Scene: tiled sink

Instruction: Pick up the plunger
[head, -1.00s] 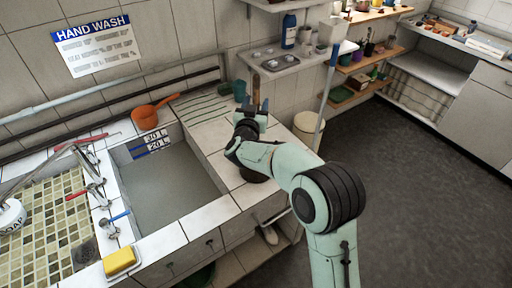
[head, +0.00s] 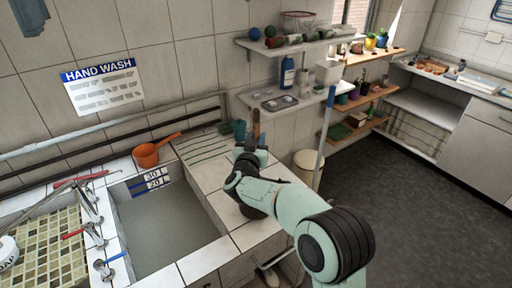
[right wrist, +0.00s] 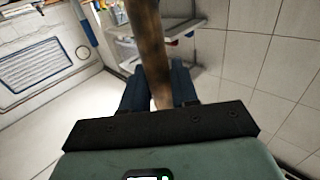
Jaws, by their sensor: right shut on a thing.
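The plunger's brown wooden handle (head: 256,126) rises above my right gripper (head: 252,143) in the head view, over the tiled counter right of the sink. A dark brown round part (head: 251,212), which looks like its cup, shows below my right arm; I cannot tell whether it touches the counter. In the right wrist view the handle (right wrist: 149,45) runs between the two dark blue fingers of my right gripper (right wrist: 160,95), which is shut on it. My arm hides the plunger's middle. My left gripper is not in view.
The grey sink basin (head: 165,228) lies to the left, with an orange pot (head: 147,155) behind it. A teal cup (head: 239,130) stands near the handle. Wall shelves (head: 285,97) hang behind. A cream bin (head: 308,165) and a blue pole (head: 325,135) stand right of the counter.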

